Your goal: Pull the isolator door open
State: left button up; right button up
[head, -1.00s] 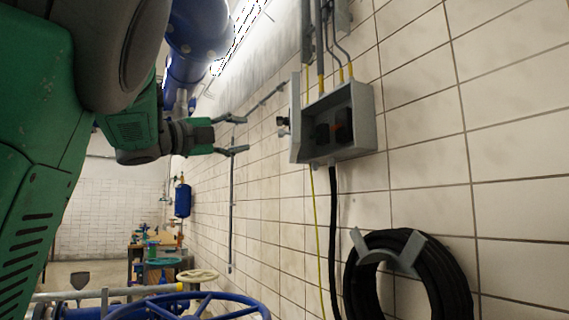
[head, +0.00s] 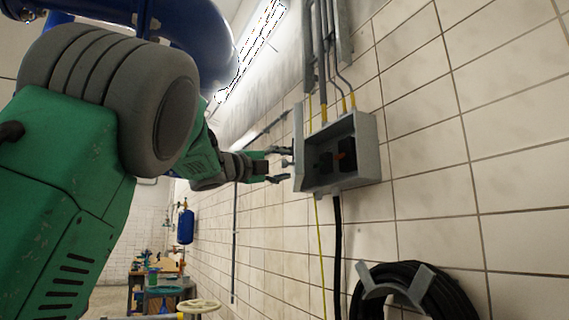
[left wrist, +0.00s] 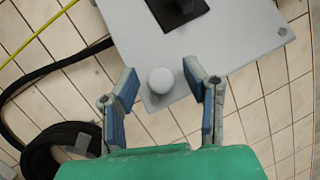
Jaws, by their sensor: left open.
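The isolator box (head: 352,150) is a grey case on the tiled wall, with dark switch parts and a little orange-red showing inside. Its door (head: 298,140) stands open at the box's left side, seen nearly edge-on in the head view. In the left wrist view I see the flat outer face of the door (left wrist: 225,45), a black handle part and a round grey knob (left wrist: 160,80) near the corner. My left gripper (head: 281,165) is open, with its blue-padded fingers on either side of the knob, apparently not closed on it. My right gripper is not in view.
Conduits (head: 325,60) run up the wall above the box. A black hose coil (head: 448,293) hangs on a bracket below right. A large blue pipe (head: 205,45) passes behind my left arm. A workbench (head: 165,292) stands far back.

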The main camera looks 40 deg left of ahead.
pick_arm(q)
jog(key=shift+w, duration=0.2)
jog(key=shift+a, duration=0.35)
jog(key=shift+f, duration=0.1)
grip_shut()
jog(key=shift+w+d, duration=0.1)
jog(key=shift+f, duration=0.1)
